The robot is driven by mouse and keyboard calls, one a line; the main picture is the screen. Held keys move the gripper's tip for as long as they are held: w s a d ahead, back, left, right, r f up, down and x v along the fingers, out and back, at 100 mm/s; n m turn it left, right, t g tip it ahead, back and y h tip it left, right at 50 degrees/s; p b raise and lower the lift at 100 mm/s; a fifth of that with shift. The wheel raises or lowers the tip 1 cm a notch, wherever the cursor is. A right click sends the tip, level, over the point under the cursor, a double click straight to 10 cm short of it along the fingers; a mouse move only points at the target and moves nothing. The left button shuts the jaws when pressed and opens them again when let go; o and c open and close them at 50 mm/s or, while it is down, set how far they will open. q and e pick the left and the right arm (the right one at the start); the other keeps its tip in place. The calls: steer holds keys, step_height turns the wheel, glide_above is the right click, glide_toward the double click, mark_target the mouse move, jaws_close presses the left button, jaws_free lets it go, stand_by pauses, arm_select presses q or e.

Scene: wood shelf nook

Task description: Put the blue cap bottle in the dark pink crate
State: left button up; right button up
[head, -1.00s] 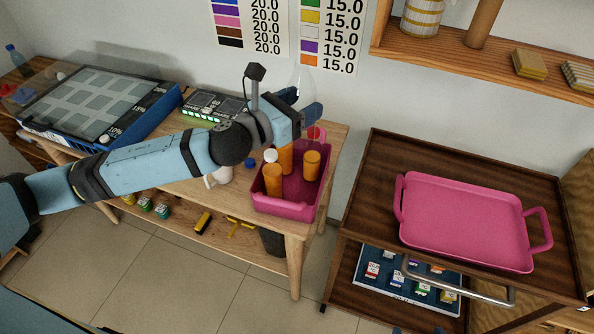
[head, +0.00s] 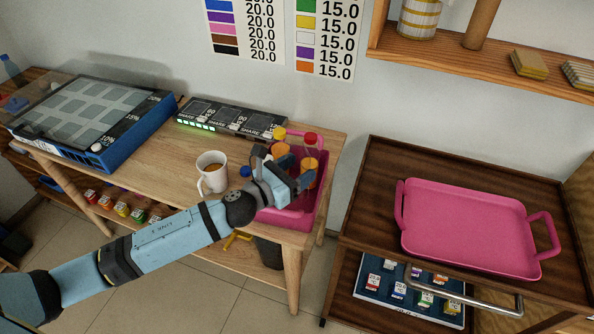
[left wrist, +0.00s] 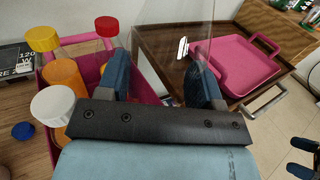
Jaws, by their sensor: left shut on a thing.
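The dark pink crate (head: 316,205) stands at the right end of the wooden table and holds several orange bottles. Yellow, red and white caps show on them in the left wrist view. A dark blue cap (head: 246,171) is left of the crate; it also shows in the left wrist view (left wrist: 22,131), and I cannot tell whether a bottle is under it. My left gripper (head: 285,178) is over the crate, its fingers shut on a clear, see-through thing (left wrist: 165,35) whose full shape is unclear. My right gripper (left wrist: 301,157) shows at the left wrist view's right edge, fingers apart.
A white mug (head: 211,174) stands left of the crate. A dark device with green lights (head: 230,118) is behind it. A pink tray (head: 470,228) lies on the dark wooden cart (head: 385,165) to the right, across a gap.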

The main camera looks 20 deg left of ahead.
arm_select(q)
steer(key=shift+f, duration=0.25)
steer(key=shift+f+b, duration=0.3)
steer(key=shift+b, duration=0.15)
steer(key=o, duration=1.3)
